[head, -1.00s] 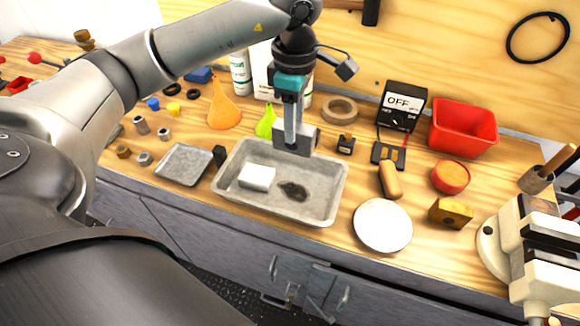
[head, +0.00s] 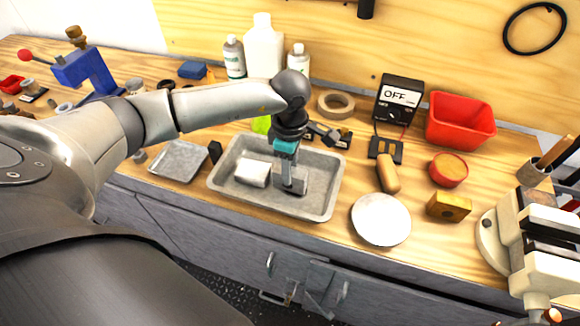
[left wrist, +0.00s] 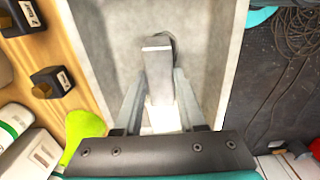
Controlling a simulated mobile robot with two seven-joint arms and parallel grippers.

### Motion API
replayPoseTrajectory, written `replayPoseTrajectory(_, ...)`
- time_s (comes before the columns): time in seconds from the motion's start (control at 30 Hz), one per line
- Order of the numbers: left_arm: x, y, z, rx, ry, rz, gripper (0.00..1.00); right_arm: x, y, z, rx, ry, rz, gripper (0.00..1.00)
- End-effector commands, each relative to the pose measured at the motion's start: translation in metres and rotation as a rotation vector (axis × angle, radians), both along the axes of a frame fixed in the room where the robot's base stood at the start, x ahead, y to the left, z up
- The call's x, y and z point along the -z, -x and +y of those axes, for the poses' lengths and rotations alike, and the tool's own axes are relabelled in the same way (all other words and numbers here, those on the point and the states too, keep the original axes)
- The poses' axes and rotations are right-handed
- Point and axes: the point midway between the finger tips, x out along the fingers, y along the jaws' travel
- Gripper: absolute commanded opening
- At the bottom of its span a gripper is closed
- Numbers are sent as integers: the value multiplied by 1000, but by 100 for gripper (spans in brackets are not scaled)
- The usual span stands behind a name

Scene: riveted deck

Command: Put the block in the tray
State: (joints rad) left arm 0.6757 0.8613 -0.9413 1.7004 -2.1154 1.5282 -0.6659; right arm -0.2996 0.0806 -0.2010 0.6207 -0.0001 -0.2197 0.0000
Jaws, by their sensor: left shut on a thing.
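My left gripper (head: 291,184) points down inside the large grey metal tray (head: 333,187), right of a white block-like piece (head: 252,173) lying there. It is shut on a grey metal block (left wrist: 159,80), which sits between the fingers (left wrist: 157,105) in the left wrist view. In the head view the block is mostly hidden by the gripper, low over the tray floor. I cannot tell whether it touches the floor. The dark patch on the tray floor is mostly covered. My right gripper is not in view.
A smaller shallow grey tray (head: 178,159) and a small black block (head: 215,152) are left of the large tray. A white plate (head: 381,220), a tan rounded piece (head: 388,178) and a red bin (head: 461,121) are right. A cream vise (head: 545,240) stands at far right. Bottles (head: 263,47) stand behind.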

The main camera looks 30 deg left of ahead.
Motion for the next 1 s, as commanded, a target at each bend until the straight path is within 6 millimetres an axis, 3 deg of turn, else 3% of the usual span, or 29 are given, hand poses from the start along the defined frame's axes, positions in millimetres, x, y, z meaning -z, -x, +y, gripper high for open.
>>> replayPoseTrajectory(0.3, 3, -1, 0, 0, 0, -4, 0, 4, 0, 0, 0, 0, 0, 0)
replayPoseTrajectory(0.33, 2, 0, 0, 0, 0, -1, 43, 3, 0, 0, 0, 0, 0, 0)
replayPoseTrajectory(0.57, 2, 0, 0, 0, 0, -1, 69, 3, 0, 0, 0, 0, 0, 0)
replayPoseTrajectory(0.87, 0, 0, 0, 0, 0, -1, 69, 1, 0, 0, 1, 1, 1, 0)
replayPoseTrajectory(1.0, -13, -2, 0, 0, 0, -6, 69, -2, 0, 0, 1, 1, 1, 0)
